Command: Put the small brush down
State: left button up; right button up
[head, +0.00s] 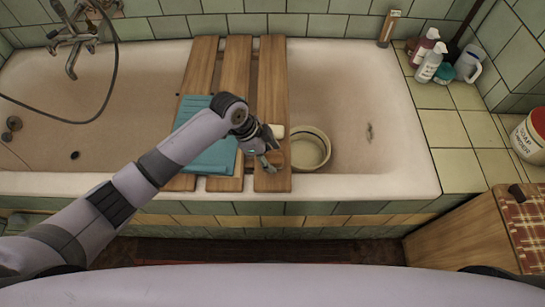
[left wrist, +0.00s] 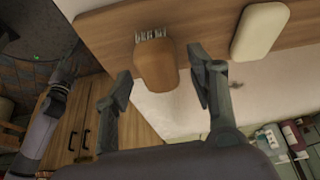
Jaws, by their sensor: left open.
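The small brush (left wrist: 156,64) has a brown wooden body and pale bristles. In the left wrist view it is at the edge of the wooden bath rack (left wrist: 118,28), bristles towards the rack. I cannot tell whether it rests fully on the rack. My left gripper (head: 268,160) is over the rack's right plank in the head view. Its open fingers (left wrist: 162,85) stand either side of the brush, with a gap visible on the right. In the head view the arm and fingers mostly hide the brush. An arm of mine shows at the left wrist view's left edge; its jaws are unclear.
A cream soap bar (head: 274,131) lies on the rack beside the gripper. A teal towel (head: 212,158) lies to the left. A round cream basin (head: 309,149) sits in the bathtub (head: 385,150), right of the rack. Bottles (head: 430,66) stand on the tiled corner ledge.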

pick_arm(q)
jog(key=v, duration=1)
jog(key=shift+p, duration=0.3)
jog(key=s+f+n+t, duration=0.25)
jog(key=s+n, duration=0.25)
jog(key=s, duration=0.3)
jog(key=s+a+f+n+y, duration=0.2)
jog(key=s+a+n+y, duration=0.2)
jog(key=s+a+n, duration=1)
notch_tip(320, 180, down, 23)
jog(key=a+m+p, duration=0.2)
jog(key=m, duration=0.1)
jog(key=s+a+f+g+p, duration=0.1)
jog(key=s+a+f, duration=0.1)
jog(key=s+f, duration=1.3)
jog(key=shift+s+a+f+m+g+y+p, duration=0.3)
jog(key=shift+s+a+f+g, duration=0.1)
jog(key=shift+s, duration=0.65)
